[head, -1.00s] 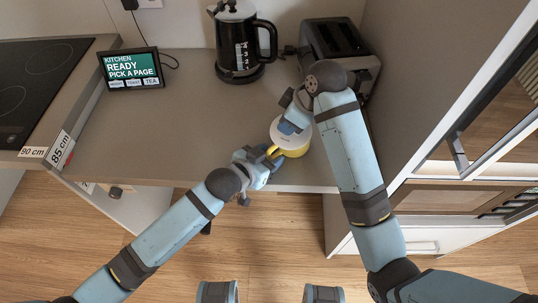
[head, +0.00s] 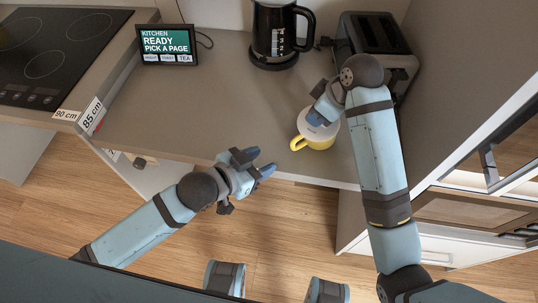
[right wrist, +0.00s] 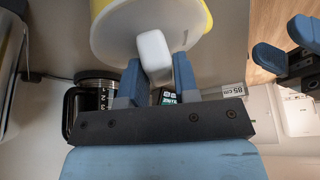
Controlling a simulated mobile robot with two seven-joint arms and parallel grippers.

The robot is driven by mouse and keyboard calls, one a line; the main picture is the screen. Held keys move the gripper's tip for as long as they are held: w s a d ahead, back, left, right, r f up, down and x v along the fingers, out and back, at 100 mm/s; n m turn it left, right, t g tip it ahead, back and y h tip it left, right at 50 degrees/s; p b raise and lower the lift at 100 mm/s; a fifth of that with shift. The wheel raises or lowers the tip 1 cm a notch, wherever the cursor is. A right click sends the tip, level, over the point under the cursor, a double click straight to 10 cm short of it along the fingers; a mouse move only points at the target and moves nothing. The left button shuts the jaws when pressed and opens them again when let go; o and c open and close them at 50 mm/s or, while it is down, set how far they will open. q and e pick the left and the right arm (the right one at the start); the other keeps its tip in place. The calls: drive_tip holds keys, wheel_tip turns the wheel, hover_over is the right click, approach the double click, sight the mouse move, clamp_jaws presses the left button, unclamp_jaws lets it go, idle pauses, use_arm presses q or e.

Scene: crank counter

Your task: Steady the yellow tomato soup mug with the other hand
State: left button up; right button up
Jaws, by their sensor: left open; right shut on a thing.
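The yellow mug (head: 321,142) stands near the counter's front edge in the head view, its yellow handle pointing left. A white lid (head: 308,126) covers its top. My right gripper (head: 318,116) is over the mug from above. In the right wrist view its fingers (right wrist: 157,85) are shut on the lid's white knob (right wrist: 153,50), with the mug's yellow rim (right wrist: 203,18) behind. My left gripper (head: 262,163) is open and empty, left of and in front of the mug, apart from its handle. It also shows in the right wrist view (right wrist: 284,46).
A black toaster (head: 379,45) stands behind the mug to the right, beside a tall cabinet wall. A black kettle (head: 273,35) stands at the back. A small screen (head: 167,44) and the hob (head: 55,50) are at the left. The counter's middle (head: 215,105) is clear.

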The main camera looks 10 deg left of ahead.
drive_tip(key=o, duration=1)
drive_tip(key=shift+s+f, duration=0.1)
drive_tip(key=shift+f, duration=0.35)
drive_tip(key=shift+r, duration=0.1)
drive_tip(key=p+v, duration=0.4)
drive_tip(key=v, duration=1)
drive_tip(key=shift+a, duration=0.1)
